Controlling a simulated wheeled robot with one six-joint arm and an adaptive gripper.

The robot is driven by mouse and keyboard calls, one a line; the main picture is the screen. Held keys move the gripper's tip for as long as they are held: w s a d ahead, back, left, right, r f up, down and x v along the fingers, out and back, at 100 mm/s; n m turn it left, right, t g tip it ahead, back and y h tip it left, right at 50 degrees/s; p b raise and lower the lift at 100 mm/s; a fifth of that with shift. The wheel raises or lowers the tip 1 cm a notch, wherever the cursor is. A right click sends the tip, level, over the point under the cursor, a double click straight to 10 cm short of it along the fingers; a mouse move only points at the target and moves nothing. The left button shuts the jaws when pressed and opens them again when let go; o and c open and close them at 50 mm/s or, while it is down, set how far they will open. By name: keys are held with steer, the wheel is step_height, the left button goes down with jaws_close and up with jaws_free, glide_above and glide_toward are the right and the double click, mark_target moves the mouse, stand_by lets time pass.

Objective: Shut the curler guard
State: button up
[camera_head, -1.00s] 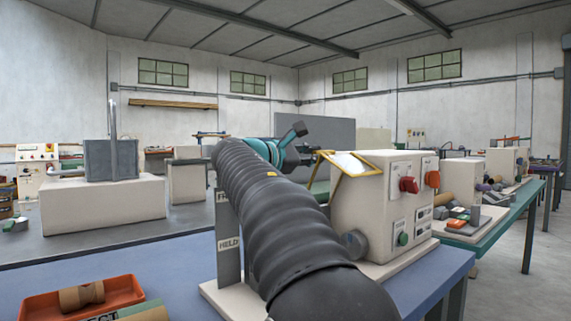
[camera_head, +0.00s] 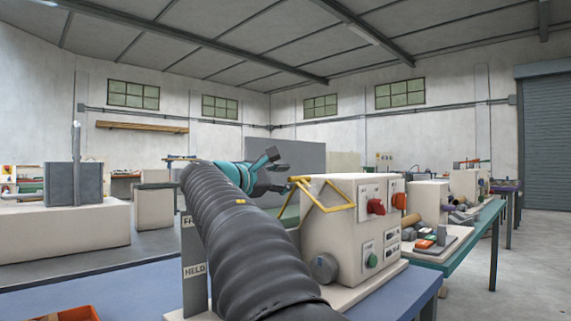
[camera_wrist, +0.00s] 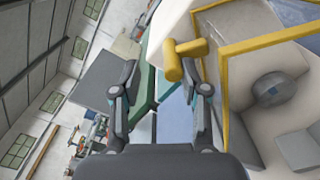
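The curler guard is a yellow-edged frame (camera_head: 338,208) at the top left of the cream winder machine (camera_head: 330,245). It stands at a slant, and the head view does not show clearly how far it is open. In the wrist view its yellow frame (camera_wrist: 226,95) runs down and across the right side, with a yellow T-shaped handle (camera_wrist: 187,57) at its left. My gripper (camera_wrist: 158,78) is open and empty, its right fingertip close beside the handle; contact cannot be told. In the head view my gripper (camera_head: 275,172) is just left of the guard.
A grey round knob (camera_wrist: 273,88) shows behind the guard frame.

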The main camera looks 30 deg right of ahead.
step_height(320, 180, up, 10)
steer(key=shift+f, duration=0.15)
stand_by(0.4)
stand_by(0.6)
